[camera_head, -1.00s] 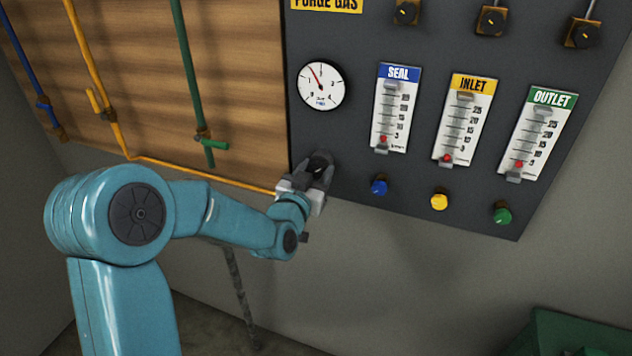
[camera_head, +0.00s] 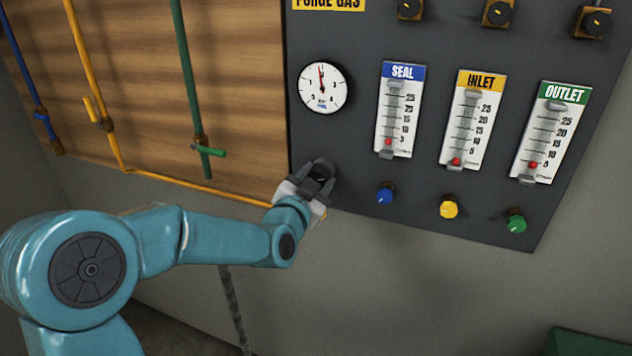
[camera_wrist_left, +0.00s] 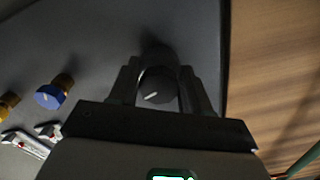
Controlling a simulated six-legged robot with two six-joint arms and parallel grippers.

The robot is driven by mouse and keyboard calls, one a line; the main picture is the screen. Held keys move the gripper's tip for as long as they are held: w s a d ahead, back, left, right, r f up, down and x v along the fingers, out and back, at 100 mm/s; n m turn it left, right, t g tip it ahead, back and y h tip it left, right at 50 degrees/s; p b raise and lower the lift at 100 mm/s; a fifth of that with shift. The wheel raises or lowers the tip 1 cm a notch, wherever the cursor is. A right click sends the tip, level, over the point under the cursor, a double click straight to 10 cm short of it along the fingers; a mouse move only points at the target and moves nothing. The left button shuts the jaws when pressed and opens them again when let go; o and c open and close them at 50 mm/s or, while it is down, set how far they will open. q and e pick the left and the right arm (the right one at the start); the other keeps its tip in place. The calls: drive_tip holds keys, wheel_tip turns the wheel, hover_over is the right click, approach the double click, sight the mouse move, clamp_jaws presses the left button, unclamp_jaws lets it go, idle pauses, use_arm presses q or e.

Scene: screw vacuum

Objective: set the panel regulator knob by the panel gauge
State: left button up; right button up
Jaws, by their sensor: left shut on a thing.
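The panel gauge (camera_head: 323,88) is a round white dial at the panel's upper left. Its red needle points almost straight up, just left of the vertical. The regulator knob (camera_wrist_left: 158,88) is black with a white mark, and in the left wrist view it sits between my fingers. In the head view the gripper mostly hides it. My left gripper (camera_head: 318,172) is at the panel's lower left, below the gauge, shut on the knob. It also shows in the left wrist view (camera_wrist_left: 160,92). My right gripper is not in view.
Blue (camera_head: 385,195), yellow (camera_head: 448,208) and green (camera_head: 516,222) knobs stand right of my gripper, under the SEAL (camera_head: 398,110), INLET (camera_head: 470,120) and OUTLET (camera_head: 548,132) flow meters. A wooden board (camera_head: 235,90) with coloured pipes is on the left.

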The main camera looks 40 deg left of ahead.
use_arm(q)
drive_tip(key=o, duration=1)
drive_tip(key=shift+s, duration=0.1)
drive_tip(key=b+v, duration=0.4)
drive_tip(key=v, duration=1.2)
drive_tip(key=shift+d, duration=0.15)
